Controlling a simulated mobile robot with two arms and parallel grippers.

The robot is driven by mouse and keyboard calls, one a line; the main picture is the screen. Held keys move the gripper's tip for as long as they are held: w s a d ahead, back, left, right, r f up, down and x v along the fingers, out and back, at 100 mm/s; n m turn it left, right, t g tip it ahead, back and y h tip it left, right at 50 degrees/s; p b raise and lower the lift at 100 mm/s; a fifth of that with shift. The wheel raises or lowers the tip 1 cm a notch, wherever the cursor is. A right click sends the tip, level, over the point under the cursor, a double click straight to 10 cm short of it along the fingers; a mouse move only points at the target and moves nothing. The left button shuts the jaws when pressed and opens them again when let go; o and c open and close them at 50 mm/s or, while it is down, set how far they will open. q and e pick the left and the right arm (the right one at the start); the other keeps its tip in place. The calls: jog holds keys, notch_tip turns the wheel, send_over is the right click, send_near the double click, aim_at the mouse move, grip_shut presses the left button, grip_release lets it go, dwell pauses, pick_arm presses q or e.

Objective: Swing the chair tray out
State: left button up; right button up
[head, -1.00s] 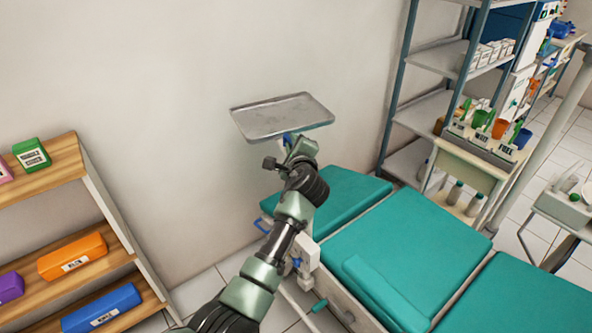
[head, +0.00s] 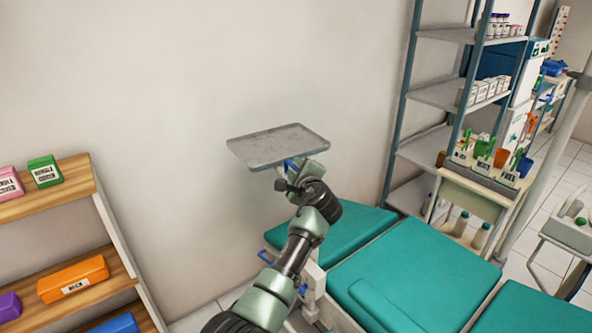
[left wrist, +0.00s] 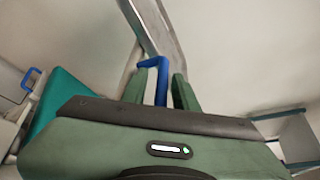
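The chair tray (head: 278,146) is a flat grey metal tray with a low rim, beside the wall above the head end of the teal dental chair (head: 400,270). A blue handle (head: 291,163) is under its near edge. My left gripper (head: 296,172) is at this handle, just below the tray. In the left wrist view the upright part of the blue handle (left wrist: 161,85) stands between my two green fingers, with a narrow gap on the right finger's side. The tray's edge (left wrist: 160,30) runs above them. My right gripper is not in view.
A wooden shelf (head: 65,205) with coloured boxes stands at the left. Metal shelving (head: 440,93) and a cart (head: 475,200) with cups stand at the right. The plain wall is close behind the tray. Another blue handle (head: 265,257) is on the chair's side.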

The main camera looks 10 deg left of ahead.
pick_arm(q)
jog(key=shift+r, duration=0.15)
notch_tip(320, 180, up, 20)
dwell(0.6)
